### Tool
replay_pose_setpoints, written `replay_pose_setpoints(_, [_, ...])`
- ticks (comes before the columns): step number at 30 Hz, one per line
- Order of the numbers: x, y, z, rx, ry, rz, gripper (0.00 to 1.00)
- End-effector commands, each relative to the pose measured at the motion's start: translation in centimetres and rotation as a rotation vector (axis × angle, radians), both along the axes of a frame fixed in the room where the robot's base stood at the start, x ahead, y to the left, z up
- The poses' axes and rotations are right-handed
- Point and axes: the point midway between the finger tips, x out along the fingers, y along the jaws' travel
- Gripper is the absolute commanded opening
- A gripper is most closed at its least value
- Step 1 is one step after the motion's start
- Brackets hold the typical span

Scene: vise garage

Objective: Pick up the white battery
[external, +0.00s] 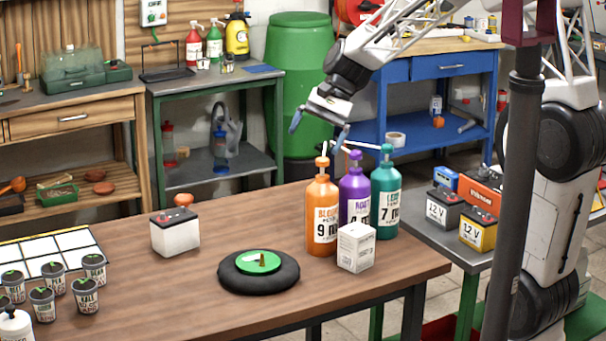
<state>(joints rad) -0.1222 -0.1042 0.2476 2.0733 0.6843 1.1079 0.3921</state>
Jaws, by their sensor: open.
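The white battery (175,234) stands upright on the wooden table, left of the middle. It is a white box with a dark top and red parts on it. My gripper (318,128) is in the air above and behind the bottles, to the upper right of the battery and well apart from it. Its two blue-tipped fingers are spread, and nothing shows between them.
Orange (322,215), purple (354,190) and teal (386,200) pump bottles and a small white box (356,248) stand on the right. A black disc with a green top (259,272) lies mid-table. Seedling pots (85,294) and a white grid tray (50,252) are at left.

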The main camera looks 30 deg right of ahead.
Motion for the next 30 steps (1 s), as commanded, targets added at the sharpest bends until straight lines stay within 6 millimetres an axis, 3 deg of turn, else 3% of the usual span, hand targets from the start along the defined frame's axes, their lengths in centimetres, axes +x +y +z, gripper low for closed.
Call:
replay_pose_setpoints(17, [10.9,8.9,-6.6,0.201,0.291,-0.208,0.99])
replay_pose_setpoints(30, [18.2,15.6,-13.8,0.338,0.527,-0.364,0.99])
